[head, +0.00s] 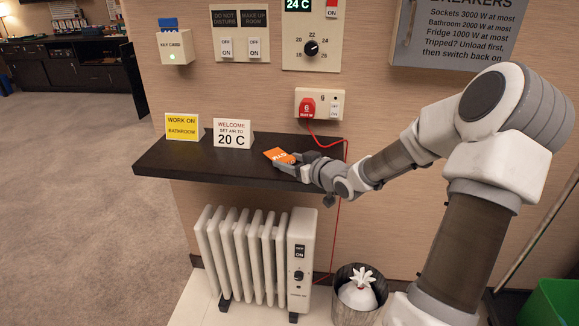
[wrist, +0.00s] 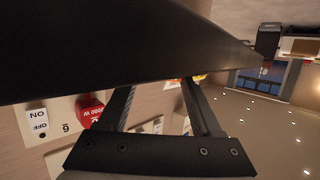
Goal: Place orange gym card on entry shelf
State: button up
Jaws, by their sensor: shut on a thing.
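The orange gym card (head: 277,155) is at the tip of my gripper (head: 290,160), which is shut on it. The card sits over the right half of the dark entry shelf (head: 190,164), low and close to its top. I cannot tell whether it touches the shelf. In the wrist view my gripper's two fingers (wrist: 160,88) reach toward a large dark surface, which looks like the shelf (wrist: 110,50). The tips are partly hidden there, and the card cannot be made out clearly.
A yellow sign (head: 182,126) and a white welcome sign (head: 233,133) stand on the shelf to the left of the card. A red plug (head: 307,107) with a hanging red cord is behind my gripper. A white radiator (head: 245,255) stands below. The shelf's front left is clear.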

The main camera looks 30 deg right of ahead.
jog(key=shift+f, duration=0.15)
jog(key=o, duration=1.3)
